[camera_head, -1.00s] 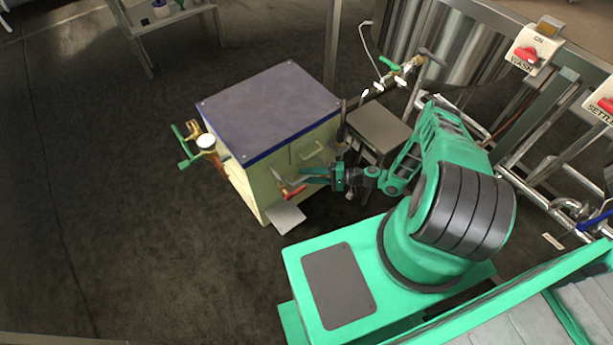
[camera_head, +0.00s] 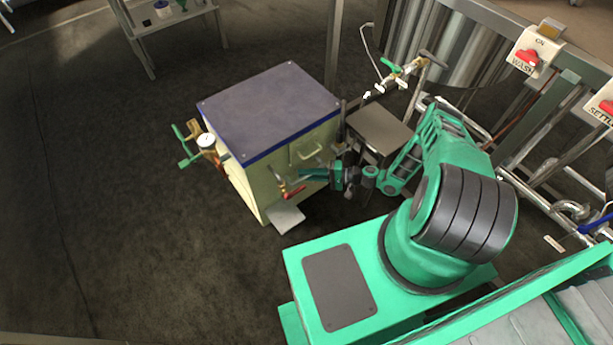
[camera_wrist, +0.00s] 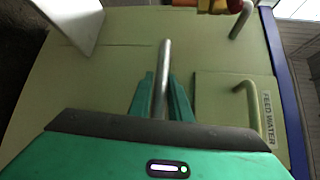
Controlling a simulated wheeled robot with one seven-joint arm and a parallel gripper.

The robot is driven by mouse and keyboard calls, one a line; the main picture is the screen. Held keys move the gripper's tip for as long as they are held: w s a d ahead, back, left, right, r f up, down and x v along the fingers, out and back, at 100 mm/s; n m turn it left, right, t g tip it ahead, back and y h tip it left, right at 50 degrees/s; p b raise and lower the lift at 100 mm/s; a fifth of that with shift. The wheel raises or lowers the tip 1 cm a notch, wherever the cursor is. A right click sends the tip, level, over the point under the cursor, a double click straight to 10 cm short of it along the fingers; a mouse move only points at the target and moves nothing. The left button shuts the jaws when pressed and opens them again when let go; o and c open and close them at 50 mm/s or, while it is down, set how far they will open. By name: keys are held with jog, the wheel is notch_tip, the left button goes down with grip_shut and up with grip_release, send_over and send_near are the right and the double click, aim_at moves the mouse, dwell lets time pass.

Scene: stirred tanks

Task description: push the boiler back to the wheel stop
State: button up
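The boiler (camera_head: 270,105) is a cream box with a grey-purple, blue-edged top, standing on the dark floor left of my arm. Its front panel, marked FEED WATER (camera_wrist: 235,110), fills the wrist view. My gripper (camera_head: 305,174) is at that front side. In the wrist view its green fingers (camera_wrist: 161,85) lie close on both sides of a steel rod (camera_wrist: 164,55) and look shut on it. A gauge (camera_head: 206,141) and green valve handles are on the boiler's left side. I cannot make out a wheel stop.
A red-handled valve (camera_head: 292,191) and a pale plate (camera_head: 287,218) are at the boiler's front. A dark box (camera_head: 378,130) and pipework stand close on the right. A steel post (camera_head: 333,50) rises behind. The floor to the left is clear.

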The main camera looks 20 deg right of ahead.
jog(key=shift+o, duration=1.2)
jog(key=v, duration=1)
jog(key=shift+d, duration=0.4)
jog(key=shift+s, duration=0.1)
